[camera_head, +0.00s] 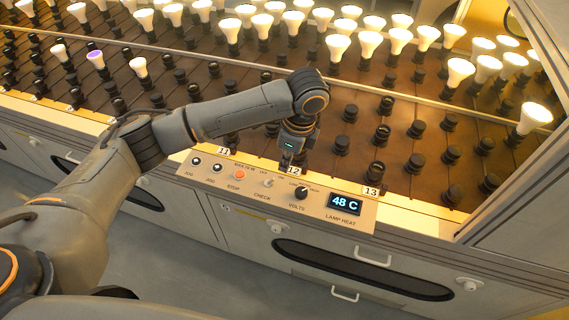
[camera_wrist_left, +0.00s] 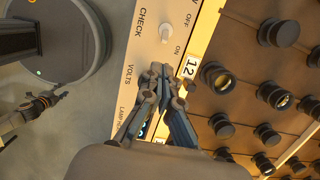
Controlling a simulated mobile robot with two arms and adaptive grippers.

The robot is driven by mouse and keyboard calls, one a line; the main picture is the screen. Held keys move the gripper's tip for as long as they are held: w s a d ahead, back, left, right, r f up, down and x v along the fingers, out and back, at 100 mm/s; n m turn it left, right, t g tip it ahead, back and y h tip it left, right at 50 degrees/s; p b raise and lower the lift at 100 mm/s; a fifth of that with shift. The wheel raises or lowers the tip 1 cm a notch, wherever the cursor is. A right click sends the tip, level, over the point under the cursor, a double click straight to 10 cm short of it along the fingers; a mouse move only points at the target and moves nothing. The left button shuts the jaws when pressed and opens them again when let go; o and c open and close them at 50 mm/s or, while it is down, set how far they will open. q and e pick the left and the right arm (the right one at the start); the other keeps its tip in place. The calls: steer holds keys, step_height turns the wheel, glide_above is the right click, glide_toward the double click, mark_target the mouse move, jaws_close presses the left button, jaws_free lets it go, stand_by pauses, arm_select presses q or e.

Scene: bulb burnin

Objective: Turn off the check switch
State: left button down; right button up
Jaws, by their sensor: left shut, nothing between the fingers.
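The check switch (camera_head: 266,182) is a small pale toggle on the control panel, between the red stop button and the volts knob. In the left wrist view the same check switch (camera_wrist_left: 168,31) stands beside the OFF and ON labels; I cannot tell for certain which way its lever is thrown. My left gripper (camera_head: 288,160) hangs at the panel's back edge near the number 12 tag. Its closed, empty fingertips (camera_wrist_left: 161,72) show a short way from the switch, apart from it in the picture. My right gripper is in neither view.
The panel (camera_head: 232,192) also carries two jog buttons, a red stop button (camera_head: 239,174), a volts knob (camera_head: 301,192) and a lamp heat display (camera_head: 344,204) reading 48 C. Behind it are rows of sockets, with many lit bulbs farther back. Drawers line the front.

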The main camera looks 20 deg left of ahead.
mark_target(271, 181)
arm_select(q)
steer(key=f, duration=0.2)
steer(key=a+f, duration=0.1)
steer(key=f, duration=0.4)
steer(key=shift+a+f, duration=0.25)
steer(key=shift+f, duration=0.1)
